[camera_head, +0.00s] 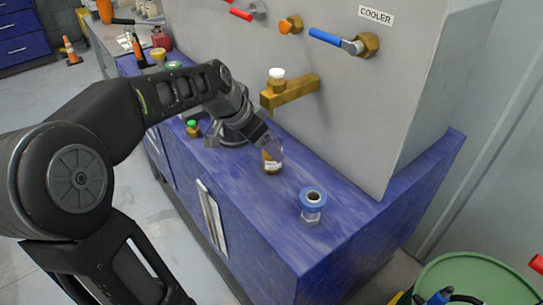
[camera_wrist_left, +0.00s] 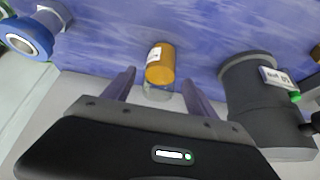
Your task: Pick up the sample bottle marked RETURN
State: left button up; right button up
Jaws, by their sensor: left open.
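An amber bottle (camera_head: 271,163) with a white label and a clear upper part stands on the blue table top (camera_head: 240,180); the label's wording is too small to read. It also shows in the left wrist view (camera_wrist_left: 160,66), between the two fingers. My left gripper (camera_head: 265,142) is open around the bottle's clear upper part, with a gap visible on both sides in the left wrist view (camera_wrist_left: 158,80). My right gripper is not in view.
A dark grey round body (camera_wrist_left: 255,95) stands close beside the left gripper. A blue-ringed metal fitting (camera_head: 312,201) stands to the right of the amber bottle. A brass bracket (camera_head: 290,91) with a white-capped piece juts from the grey cooler wall (camera_head: 350,110) behind.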

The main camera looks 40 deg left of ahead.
pick_arm(q)
jog(key=x, duration=0.4)
jog(key=shift+s, duration=0.1)
dwell(0.4)
grip_shut()
dwell(0.5)
jog(key=shift+r, duration=0.1)
